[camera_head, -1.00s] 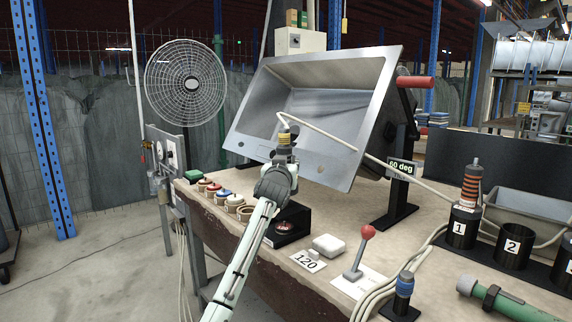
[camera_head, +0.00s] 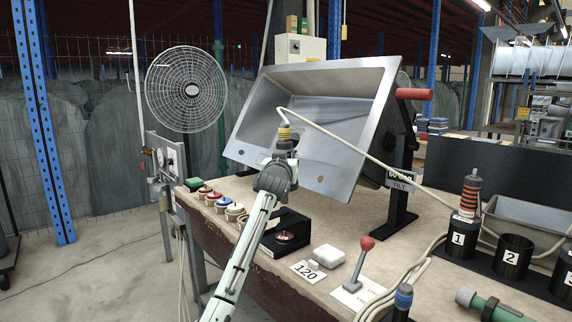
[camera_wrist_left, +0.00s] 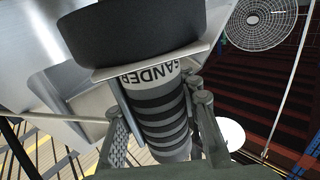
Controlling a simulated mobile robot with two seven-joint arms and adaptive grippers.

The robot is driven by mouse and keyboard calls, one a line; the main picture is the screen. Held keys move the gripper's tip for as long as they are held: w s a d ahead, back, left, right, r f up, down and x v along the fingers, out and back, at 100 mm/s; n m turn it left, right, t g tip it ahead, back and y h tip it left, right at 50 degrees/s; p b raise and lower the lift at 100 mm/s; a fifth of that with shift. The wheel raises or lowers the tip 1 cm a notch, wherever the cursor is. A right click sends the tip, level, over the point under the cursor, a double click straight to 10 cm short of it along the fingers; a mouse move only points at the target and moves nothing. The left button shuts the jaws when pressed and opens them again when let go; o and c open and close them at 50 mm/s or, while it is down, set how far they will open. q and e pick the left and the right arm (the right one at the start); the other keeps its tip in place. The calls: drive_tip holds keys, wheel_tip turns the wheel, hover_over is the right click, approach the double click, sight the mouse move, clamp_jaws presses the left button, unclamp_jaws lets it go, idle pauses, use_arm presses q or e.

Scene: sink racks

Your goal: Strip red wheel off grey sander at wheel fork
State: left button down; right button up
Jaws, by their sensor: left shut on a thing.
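My left gripper (camera_head: 284,147) is shut around the banded grip of a tool in front of the tilted sink. In the left wrist view the grip of this sander (camera_wrist_left: 160,115) is grey with black ribs and reads SANDER. My fingers (camera_wrist_left: 160,122) stand on both sides of it. A wide black round part (camera_wrist_left: 130,30) sits at the sander's upper end in that view. In the head view a pale cable leaves the sander's top. No red wheel shows clearly on the sander. I cannot pick out the wheel fork. My right gripper is not in view.
Several coloured discs (camera_head: 214,198) line the bench's left edge. A black box (camera_head: 287,232) with a reddish round top stands beside my left arm. The steel sink (camera_head: 338,85), a red-knobbed lever (camera_head: 361,261) and numbered black holders (camera_head: 514,254) are around. The cable crosses the sink.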

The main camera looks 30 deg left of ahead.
use_arm(q)
drive_tip(key=shift+r, duration=2.5)
